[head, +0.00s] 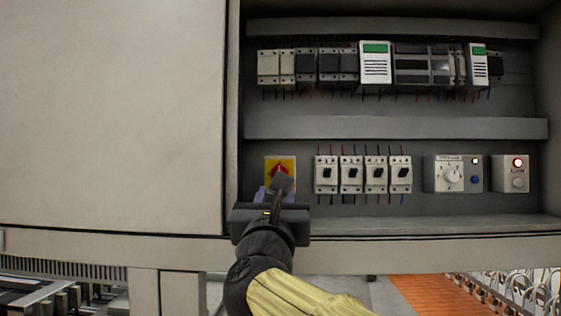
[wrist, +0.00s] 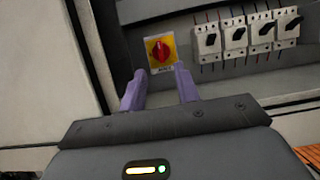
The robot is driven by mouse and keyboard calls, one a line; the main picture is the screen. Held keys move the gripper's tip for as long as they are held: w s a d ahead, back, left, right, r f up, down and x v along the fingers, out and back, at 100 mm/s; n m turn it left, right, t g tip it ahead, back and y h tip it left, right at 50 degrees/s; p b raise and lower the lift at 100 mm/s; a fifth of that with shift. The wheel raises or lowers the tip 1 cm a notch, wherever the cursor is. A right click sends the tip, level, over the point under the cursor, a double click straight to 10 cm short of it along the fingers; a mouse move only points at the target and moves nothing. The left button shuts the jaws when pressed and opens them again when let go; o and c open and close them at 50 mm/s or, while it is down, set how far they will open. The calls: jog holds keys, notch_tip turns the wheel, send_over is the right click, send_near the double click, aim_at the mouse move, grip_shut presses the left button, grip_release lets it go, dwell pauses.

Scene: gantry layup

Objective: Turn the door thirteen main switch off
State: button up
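The main switch is a red rotary knob (wrist: 160,50) on a yellow plate (wrist: 151,40) in the wrist view. In the head view the yellow plate (head: 290,162) sits at the lower left inside the open cabinet, and my gripper partly covers the knob. A label under the knob is too small to read. My gripper (wrist: 157,82) has two purple fingers set apart with nothing between them. In the wrist view the fingertips are just below the plate, one towards each side; I cannot tell how far they are from the knob.
Several white breakers (head: 351,174) with black handles are right of the switch. Further right are a dial box (head: 435,186) and a box with a lit red lamp (head: 510,184). A grey panel (head: 110,110) borders the left. Modules (head: 376,66) line the upper rail.

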aim_at(279, 167)
jog(key=p+x, duration=0.2)
jog(key=x, duration=0.2)
jog(key=p+x, duration=0.3)
jog(key=x, duration=0.1)
jog(key=p+x, duration=0.2)
jog(key=x, duration=0.2)
jog(key=shift+w+a+r, duration=0.25)
jog(key=shift+a+r, duration=0.05)
jog(key=shift+w+d+f, duration=0.1)
jog(key=shift+w+d, duration=0.15)
jog(key=shift+d, duration=0.15)
jog(key=shift+s+a, duration=0.15)
jog(key=shift+a, duration=0.05)
grip_shut()
jog(key=shift+f, duration=0.1)
